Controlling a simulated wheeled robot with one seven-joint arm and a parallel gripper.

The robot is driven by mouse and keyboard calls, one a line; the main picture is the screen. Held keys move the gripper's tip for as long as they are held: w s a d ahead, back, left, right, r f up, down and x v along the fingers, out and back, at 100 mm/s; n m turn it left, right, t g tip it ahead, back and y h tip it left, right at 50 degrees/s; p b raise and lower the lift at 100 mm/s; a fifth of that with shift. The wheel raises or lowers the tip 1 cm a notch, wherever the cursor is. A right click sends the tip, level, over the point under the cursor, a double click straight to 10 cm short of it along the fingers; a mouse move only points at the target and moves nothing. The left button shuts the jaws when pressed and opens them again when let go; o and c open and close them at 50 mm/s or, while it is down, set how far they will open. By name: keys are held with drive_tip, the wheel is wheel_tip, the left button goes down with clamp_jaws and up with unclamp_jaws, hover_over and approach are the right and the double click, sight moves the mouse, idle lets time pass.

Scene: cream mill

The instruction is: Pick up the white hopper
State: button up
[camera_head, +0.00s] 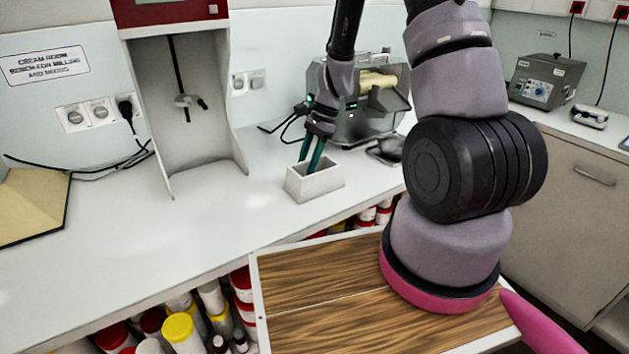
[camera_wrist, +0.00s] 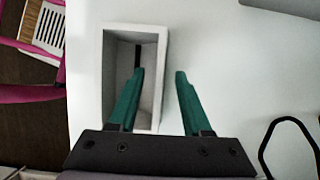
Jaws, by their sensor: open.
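The white hopper (camera_head: 318,188) is an open-topped rectangular box standing upright on the white bench. In the wrist view the hopper (camera_wrist: 105,75) lies left of centre, its hollow inside facing the camera. My gripper (camera_head: 307,166) is at the hopper with its green fingers pointing down. It is open, and in the wrist view (camera_wrist: 160,73) one finger overlaps the hopper's opening while the other is outside its right wall. The fingers appear to straddle that wall. Whether either finger touches it, I cannot tell.
A grey machine with rollers (camera_head: 375,95) stands behind the hopper, with a dark flat item (camera_head: 386,149) beside it. A tall white stand (camera_head: 190,110) is at the left. Jars (camera_head: 184,333) sit below the bench.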

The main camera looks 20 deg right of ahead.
drive_tip(key=shift+f, duration=0.2)
idle(0.3)
clamp_jaws()
idle(1.3)
